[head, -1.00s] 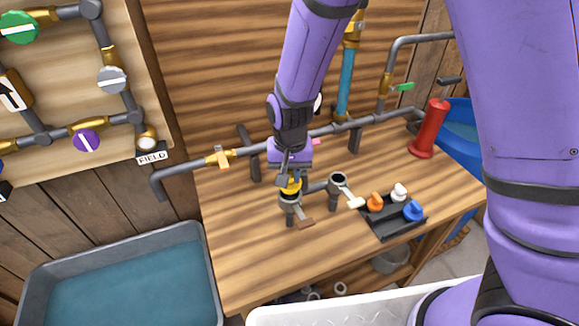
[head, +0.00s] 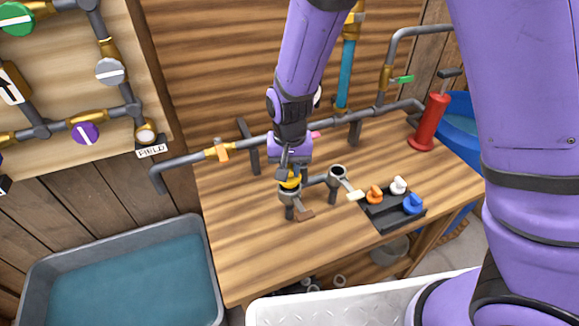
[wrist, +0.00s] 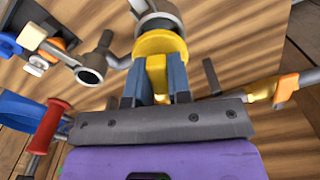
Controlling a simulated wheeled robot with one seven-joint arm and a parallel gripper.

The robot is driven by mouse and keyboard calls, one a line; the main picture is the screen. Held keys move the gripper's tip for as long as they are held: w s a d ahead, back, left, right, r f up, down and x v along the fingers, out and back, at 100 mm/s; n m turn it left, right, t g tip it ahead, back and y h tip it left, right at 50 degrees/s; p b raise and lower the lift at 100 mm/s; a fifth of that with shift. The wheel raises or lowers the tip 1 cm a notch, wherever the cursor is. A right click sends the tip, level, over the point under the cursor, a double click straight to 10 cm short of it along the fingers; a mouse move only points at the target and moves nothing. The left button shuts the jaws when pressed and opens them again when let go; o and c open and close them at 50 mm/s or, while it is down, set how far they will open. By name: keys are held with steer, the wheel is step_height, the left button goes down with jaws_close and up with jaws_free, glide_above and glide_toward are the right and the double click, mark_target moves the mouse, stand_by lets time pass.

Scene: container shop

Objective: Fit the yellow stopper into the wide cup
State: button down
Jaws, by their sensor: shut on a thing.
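My gripper (head: 289,174) is shut on the yellow stopper (head: 290,183). In the wrist view the stopper (wrist: 158,45) has its upright tab between the two blue-grey fingers (wrist: 156,75). The stopper is at the mouth of the left grey cup (head: 290,199), which looks the wider of the two and carries a brown tag. Part of this cup (wrist: 160,18) shows behind the stopper in the wrist view. I cannot tell whether the stopper is inside the rim or just above it. The second, smaller cup (head: 337,173) stands open to the right, with a cream tag.
A black tray (head: 386,224) holds an orange stopper (head: 374,195), a white one (head: 398,186) and a blue one (head: 412,203). A grey pipe (head: 268,141) runs behind the cups. A red pump (head: 430,122) stands at the right. The bench's front left is clear.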

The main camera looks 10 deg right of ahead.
steer(key=shift+f, duration=1.4)
stand_by(1.5)
steer(key=c, duration=1)
jaws_free()
steer(key=shift+r, duration=0.1)
step_height(320, 180, up, 10)
steer(key=shift+f, duration=0.25)
steer(key=shift+r, duration=0.6)
